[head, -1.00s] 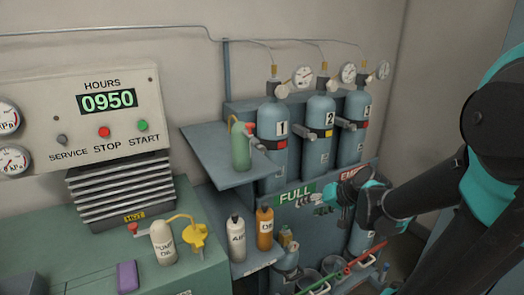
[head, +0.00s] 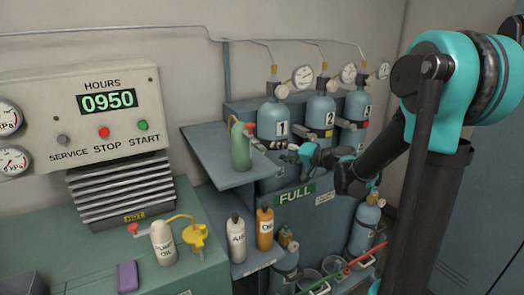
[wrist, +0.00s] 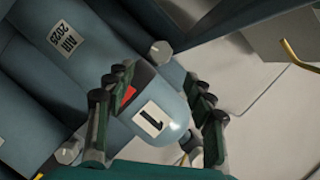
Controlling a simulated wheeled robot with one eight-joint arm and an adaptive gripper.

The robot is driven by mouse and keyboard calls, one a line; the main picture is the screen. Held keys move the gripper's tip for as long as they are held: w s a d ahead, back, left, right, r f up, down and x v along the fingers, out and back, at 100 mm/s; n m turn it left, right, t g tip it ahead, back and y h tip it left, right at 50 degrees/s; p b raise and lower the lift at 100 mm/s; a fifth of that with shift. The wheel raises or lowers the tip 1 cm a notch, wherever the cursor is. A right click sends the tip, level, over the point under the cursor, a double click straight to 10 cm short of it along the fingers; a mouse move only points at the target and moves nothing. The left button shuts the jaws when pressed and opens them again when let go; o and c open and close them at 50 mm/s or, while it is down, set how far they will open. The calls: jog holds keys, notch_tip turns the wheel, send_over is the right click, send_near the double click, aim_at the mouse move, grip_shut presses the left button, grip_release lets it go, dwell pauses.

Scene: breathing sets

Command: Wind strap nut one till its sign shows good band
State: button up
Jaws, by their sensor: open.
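Bottle 1 (head: 274,115), blue-grey with a white "1" label, stands at the left of the rack. It also shows in the wrist view (wrist: 175,123), steeply tilted in the picture. A red sign (wrist: 130,95) is beside its label. A round grey knob (wrist: 160,52), which looks like strap nut one, sticks out beside the bottle, beyond my fingertips. No contact can be made out.
Bottles 2 (head: 321,110) and 3 (head: 357,103) stand to the right. Another knob (wrist: 68,152) shows at lower left in the wrist view. A shelf (head: 210,160) with a green bottle (head: 240,148) juts out left of the rack. Gauges and thin pipes are above.

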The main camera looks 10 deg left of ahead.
aim_at(264, 151)
jog(key=x, duration=1)
jog(key=shift+c, duration=0.6)
jog(key=c, duration=1.1)
jog(key=shift+f, duration=0.1)
jog(key=m+y, duration=0.1)
jog(key=m, duration=0.2)
jog(key=shift+m+y, duration=0.3)
jog(key=shift+y, duration=0.1)
jog(key=shift+f+m+t+y, duration=0.1)
jog(key=shift+m+t+y, duration=0.4)
jog(key=shift+m, duration=1.2)
